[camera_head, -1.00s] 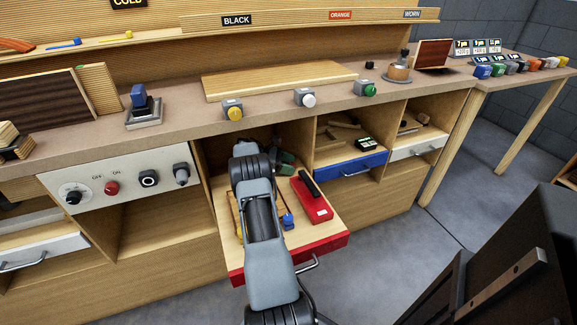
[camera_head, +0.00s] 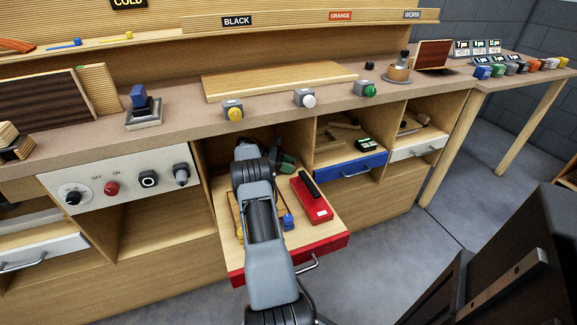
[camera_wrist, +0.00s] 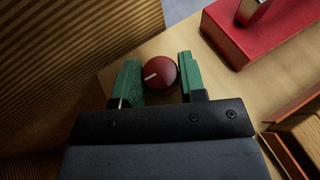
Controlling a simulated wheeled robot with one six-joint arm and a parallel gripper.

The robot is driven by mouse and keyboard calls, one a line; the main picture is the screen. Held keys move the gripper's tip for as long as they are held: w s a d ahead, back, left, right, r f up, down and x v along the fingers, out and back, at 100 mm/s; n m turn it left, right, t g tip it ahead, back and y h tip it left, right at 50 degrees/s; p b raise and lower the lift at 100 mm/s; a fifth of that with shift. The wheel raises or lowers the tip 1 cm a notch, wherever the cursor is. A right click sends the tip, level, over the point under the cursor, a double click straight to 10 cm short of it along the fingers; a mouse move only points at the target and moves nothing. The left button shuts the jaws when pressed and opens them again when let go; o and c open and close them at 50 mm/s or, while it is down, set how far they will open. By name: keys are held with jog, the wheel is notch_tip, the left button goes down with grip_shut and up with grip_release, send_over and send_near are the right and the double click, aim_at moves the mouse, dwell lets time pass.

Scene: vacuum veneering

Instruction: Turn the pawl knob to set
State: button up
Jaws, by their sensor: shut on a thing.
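A round dark red knob (camera_wrist: 159,74) with a white pointer line sits between the two green fingers of my gripper (camera_wrist: 159,71) in the wrist view. The line points to the left and slightly down in that view. My gripper is shut on the knob, a finger on each side. What lies beneath the knob is hidden. In the head view my arm reaches into the open drawer with the red front (camera_head: 290,259). The knob is hidden there behind my wrist, and only a little green shows beside it.
A red block with a black top (camera_head: 312,205) and a small blue item (camera_head: 288,222) lie in the drawer close to my arm. A blue-fronted drawer (camera_head: 350,168) is at the right. A control panel (camera_head: 125,182) is at the left. The wall beside my gripper is wooden.

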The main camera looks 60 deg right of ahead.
jog(key=shift+w+d+f+m+g+y+b, duration=0.15)
jog(key=shift+m+g+y+b, duration=0.3)
jog(key=shift+m+y, duration=0.75)
jog(key=shift+y, duration=0.1)
jog(key=o, duration=0.9)
